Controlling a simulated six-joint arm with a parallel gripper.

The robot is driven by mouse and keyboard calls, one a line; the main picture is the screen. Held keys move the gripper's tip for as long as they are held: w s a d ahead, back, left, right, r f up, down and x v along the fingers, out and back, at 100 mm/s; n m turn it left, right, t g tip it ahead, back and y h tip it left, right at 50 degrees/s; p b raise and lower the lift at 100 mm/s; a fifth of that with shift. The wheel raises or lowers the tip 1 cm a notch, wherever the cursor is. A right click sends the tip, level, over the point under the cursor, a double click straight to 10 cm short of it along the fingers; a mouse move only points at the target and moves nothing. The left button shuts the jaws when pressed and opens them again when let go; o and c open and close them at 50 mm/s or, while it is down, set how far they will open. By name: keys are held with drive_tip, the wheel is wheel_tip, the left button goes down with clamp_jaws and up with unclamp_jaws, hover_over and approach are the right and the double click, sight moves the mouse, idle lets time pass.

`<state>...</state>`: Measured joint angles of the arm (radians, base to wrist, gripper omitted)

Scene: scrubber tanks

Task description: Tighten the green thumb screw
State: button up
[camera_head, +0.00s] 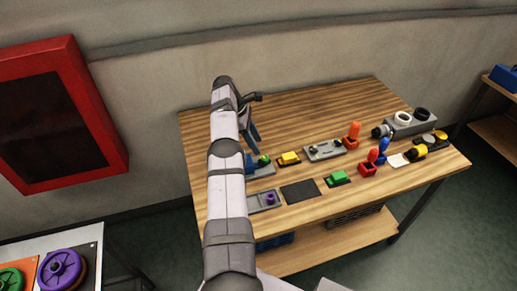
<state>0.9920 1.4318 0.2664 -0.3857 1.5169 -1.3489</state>
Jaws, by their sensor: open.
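A small green knob (264,160), which looks like the green thumb screw, sits on a grey plate (264,171) near the left part of the wooden table. A blue piece (250,164) stands just left of it, partly covered by my arm. My gripper (256,147) is above and slightly left of the green knob, pointing down, open, with nothing visible between its fingers. I cannot tell whether it touches the knob. A wider green piece (338,177) on a dark base sits further right.
Red, blue and orange levers stand to the right. The back left of the wooden table (310,105) is clear.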

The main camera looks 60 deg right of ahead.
drive_tip(key=s+r+m+h+b, duration=0.1)
drive_tip(key=s+r+b, duration=0.15)
drive_tip(key=r, duration=0.35)
drive_tip(key=s+r+b, duration=0.2)
drive_tip(key=r+b, duration=0.1)
drive_tip(key=r, duration=0.3)
drive_tip(key=m+t+h+b, duration=0.1)
drive_tip(key=m+t+h, duration=0.15)
drive_tip(key=m, duration=2.05)
approach(264, 158)
drive_tip(key=s, duration=0.1)
drive_tip(key=shift+d+t+y, duration=0.35)
drive_tip(key=shift+d+t, duration=0.1)
drive_tip(key=shift+f, duration=0.15)
drive_tip(key=shift+p+x, duration=1.4)
drive_tip(key=shift+x, duration=2.15)
